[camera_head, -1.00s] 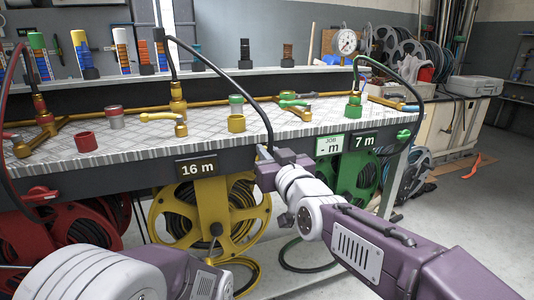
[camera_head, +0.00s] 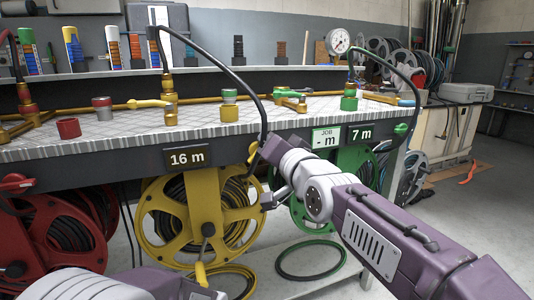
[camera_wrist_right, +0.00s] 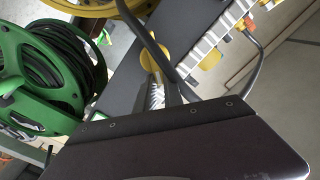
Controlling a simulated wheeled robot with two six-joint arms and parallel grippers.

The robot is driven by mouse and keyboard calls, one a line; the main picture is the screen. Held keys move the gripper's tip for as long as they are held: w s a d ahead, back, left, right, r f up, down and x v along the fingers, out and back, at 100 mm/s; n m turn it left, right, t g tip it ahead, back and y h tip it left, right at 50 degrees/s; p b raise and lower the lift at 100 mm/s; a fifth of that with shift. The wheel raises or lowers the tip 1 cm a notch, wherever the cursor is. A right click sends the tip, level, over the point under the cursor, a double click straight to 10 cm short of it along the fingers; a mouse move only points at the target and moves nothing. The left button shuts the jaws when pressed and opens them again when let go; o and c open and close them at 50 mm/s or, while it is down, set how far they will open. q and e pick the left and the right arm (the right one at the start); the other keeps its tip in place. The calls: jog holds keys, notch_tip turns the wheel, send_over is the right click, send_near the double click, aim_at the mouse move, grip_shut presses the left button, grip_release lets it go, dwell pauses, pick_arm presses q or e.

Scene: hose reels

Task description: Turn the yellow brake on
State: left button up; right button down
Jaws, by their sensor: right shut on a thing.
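The yellow brake (camera_head: 253,150) is a small yellow knob on the front of the bench, just right of the "16 m" label and above the yellow reel (camera_head: 150,215). My right gripper (camera_head: 257,160) is at it and shut on it, partly hiding it. In the right wrist view the yellow brake (camera_wrist_right: 148,60) shows at the tips of my right gripper's dark fingers (camera_wrist_right: 158,85). The brake's exact angle is hard to read. My left arm shows only at the bottom left of the head view; its gripper is out of sight.
A red reel (camera_head: 60,235) stands left and a green reel (camera_head: 322,205) right, with a red brake (camera_head: 16,184) and a green brake (camera_head: 401,128) on the bench front. A black hose (camera_head: 240,88) arches down close to my right gripper. Fittings stand on the bench top (camera_head: 120,125).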

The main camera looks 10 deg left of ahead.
jog(key=shift+w+d+f+m+b, duration=0.1)
jog(key=shift+f+m+b, duration=0.45)
jog(key=shift+m, duration=1.1)
jog(key=shift+w+d+f+m+b, duration=0.1)
jog(key=shift+f+m+b, duration=0.4)
jog(key=shift+m, duration=1.1)
jog(key=shift+f+m+b, duration=0.5)
jog(key=shift+m+b, duration=0.05)
jog(key=shift+m, duration=1.4)
